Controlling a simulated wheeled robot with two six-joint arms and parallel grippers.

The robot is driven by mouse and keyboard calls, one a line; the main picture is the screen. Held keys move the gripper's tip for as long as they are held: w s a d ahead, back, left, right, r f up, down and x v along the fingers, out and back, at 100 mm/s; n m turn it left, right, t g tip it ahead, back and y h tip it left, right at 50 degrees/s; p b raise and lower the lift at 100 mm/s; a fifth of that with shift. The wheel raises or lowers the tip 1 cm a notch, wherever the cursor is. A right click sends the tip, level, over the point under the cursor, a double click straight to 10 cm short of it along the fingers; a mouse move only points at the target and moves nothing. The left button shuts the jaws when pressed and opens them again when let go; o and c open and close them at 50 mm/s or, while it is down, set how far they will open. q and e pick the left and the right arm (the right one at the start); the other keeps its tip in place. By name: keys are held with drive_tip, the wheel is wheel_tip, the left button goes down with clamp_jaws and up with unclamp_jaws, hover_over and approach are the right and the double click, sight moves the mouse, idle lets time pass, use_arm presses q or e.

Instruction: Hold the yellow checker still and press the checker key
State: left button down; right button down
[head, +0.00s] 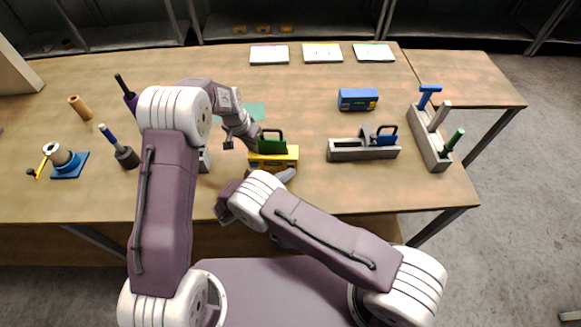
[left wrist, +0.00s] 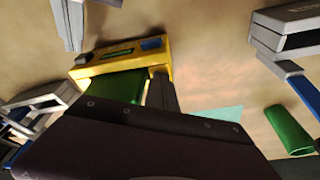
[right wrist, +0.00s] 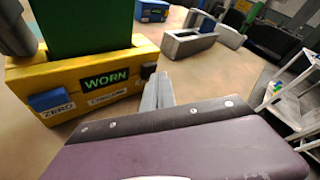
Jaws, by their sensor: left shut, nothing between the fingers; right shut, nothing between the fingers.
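The yellow checker (head: 282,163) stands near the table's front edge with a green handled die (head: 272,144) upright on it. In the right wrist view the checker (right wrist: 95,88) shows a blue ZERO button (right wrist: 50,101), a display (right wrist: 105,80) reading WORN and a dark key (right wrist: 148,70) at the right end. My left gripper (head: 256,146) is shut beside the checker's left end; in the left wrist view its fingers (left wrist: 161,88) are close to the yellow body. I cannot tell whether they touch. My right gripper (head: 289,174) is shut and empty, just in front of the checker's right end.
A grey block holder (head: 345,155) with a blue-handled tool stands to the right. A blue box (head: 358,98) is behind it, and a grey rack (head: 428,140) of handled tools is further right. White sheets (head: 322,53) lie at the back. A spool stand (head: 68,162) is far left.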

drive_tip(key=shift+w, duration=0.3)
drive_tip(key=shift+s, duration=1)
use_arm(q)
drive_tip(key=shift+f, duration=0.1)
use_arm(e)
drive_tip(key=shift+s+a, duration=0.15)
drive_tip(key=shift+s, duration=1.35)
drive_tip(key=shift+s+a, duration=0.15)
drive_tip(key=shift+s, duration=1.35)
